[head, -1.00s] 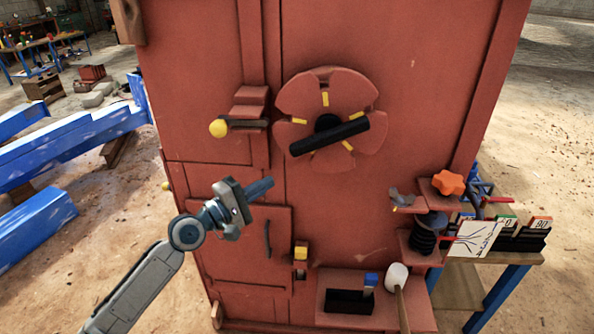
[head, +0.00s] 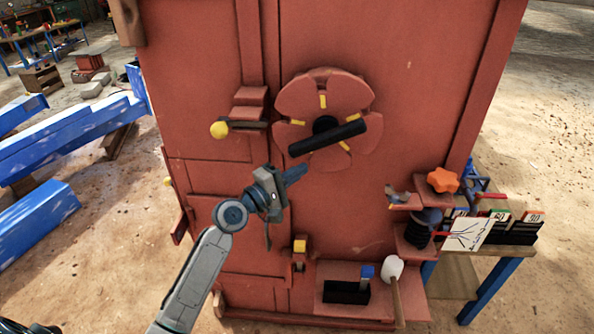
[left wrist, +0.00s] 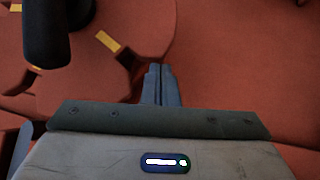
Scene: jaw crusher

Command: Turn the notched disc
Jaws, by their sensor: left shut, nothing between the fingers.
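The notched disc (head: 352,97) is red with yellow marks and sits on the front of the red crusher cabinet. A black bar handle (head: 328,138) crosses its hub. My left gripper (head: 300,172) is shut and empty, below and left of the disc, fingertips pointing up toward its lower edge. In the left wrist view the shut fingers (left wrist: 158,72) show in front of the lower part of the disc (left wrist: 60,82), beside a notch. The end of the black handle (left wrist: 60,30) is at upper left there. I cannot tell whether the fingers touch the disc. My right gripper is not in view.
A yellow-knobbed lever (head: 219,130) sticks out left of the disc. A yellow latch (head: 300,246) is below. At lower right are an orange star knob (head: 443,180), a white-headed mallet (head: 393,270) and a side table (head: 470,258). Blue beams (head: 70,145) lie at left.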

